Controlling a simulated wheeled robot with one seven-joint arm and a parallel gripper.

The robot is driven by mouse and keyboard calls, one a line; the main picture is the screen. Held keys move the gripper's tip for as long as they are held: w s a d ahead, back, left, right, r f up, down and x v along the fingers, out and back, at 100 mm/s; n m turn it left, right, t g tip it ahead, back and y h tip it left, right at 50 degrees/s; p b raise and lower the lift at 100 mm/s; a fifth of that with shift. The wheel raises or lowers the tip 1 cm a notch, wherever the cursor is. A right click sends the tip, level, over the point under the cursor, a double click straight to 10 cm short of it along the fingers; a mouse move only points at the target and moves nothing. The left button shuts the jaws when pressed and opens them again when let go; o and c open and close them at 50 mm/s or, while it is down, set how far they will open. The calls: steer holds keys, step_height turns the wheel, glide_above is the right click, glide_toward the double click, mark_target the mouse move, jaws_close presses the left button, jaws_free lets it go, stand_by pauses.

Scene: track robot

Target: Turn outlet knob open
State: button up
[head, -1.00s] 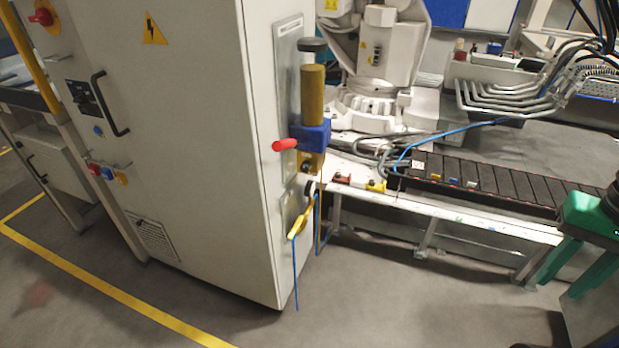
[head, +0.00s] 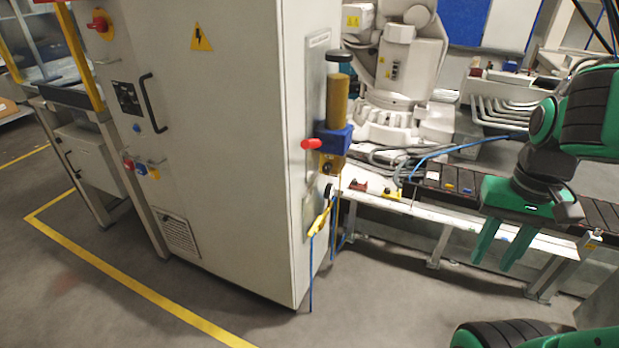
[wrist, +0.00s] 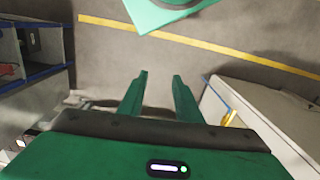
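Below are a small black knob (head: 328,191) and a yellow lever (head: 319,222), slanting down to the left; I cannot tell which is the outlet knob. My gripper (head: 492,266) is open and empty, pointing down, well to the right of these parts and apart from them. It also shows open in the wrist view (wrist: 160,76).
The grey cabinet (head: 230,150) stands left of my gripper. Behind the gripper is a white bench (head: 405,206) with a dark conveyor (head: 595,212) and a robot base (head: 395,120). Blue cables hang below the lever. The floor (head: 390,310) in front is clear, with yellow lines.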

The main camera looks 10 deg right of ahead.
steer(key=shift+o, duration=0.9)
steer(key=shift+a, duration=0.1)
steer(key=shift+o, duration=0.6)
steer(key=shift+s+r, duration=0.15)
steer(key=shift+s, duration=0.25)
steer(key=w+d+f+n+g+h, duration=0.1)
steer(key=w+f+n+h, duration=0.2)
steer(key=w, duration=0.4)
steer(key=w+d+f+n+h, duration=0.2)
steer(key=w+f+n, duration=0.1)
steer(key=w+f, duration=0.3)
steer(key=n+t+h, duration=0.5)
steer(key=n+t, duration=1.1)
steer(key=n, duration=0.7)
glide_toward(327, 170)
steer(key=x, duration=0.7)
steer(key=shift+w+d+f, duration=0.1)
steer(key=shift+w+d, duration=0.05)
steer(key=shift+w, duration=0.2)
steer(key=shift+c, duration=0.6)
